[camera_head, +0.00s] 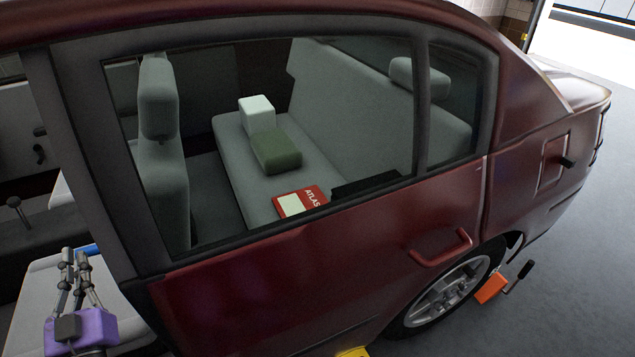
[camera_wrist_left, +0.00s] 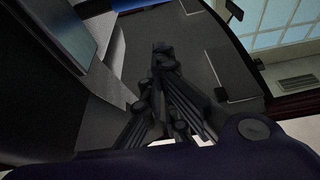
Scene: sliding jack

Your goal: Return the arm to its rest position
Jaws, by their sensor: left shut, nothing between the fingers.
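My left gripper (camera_head: 75,258) shows at the lower left of the head view, with a purple body and grey fingers. It is shut and empty. It is over the light grey front seat (camera_head: 30,290) of the dark red car (camera_head: 270,295). A blue thing (camera_head: 88,249) shows just behind the fingertips; I cannot tell what it is. In the left wrist view the dark fingers (camera_wrist_left: 163,55) come together in front of the dim car interior. My right gripper is in neither view.
Car frame and pillar (camera_head: 80,150) stand right of my left gripper. Through the rear window, a white box, a green box (camera_head: 277,150) and a red atlas (camera_head: 300,201) lie on the back seat. An orange jack (camera_head: 492,288) is by the rear wheel (camera_head: 448,292). Floor at right is clear.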

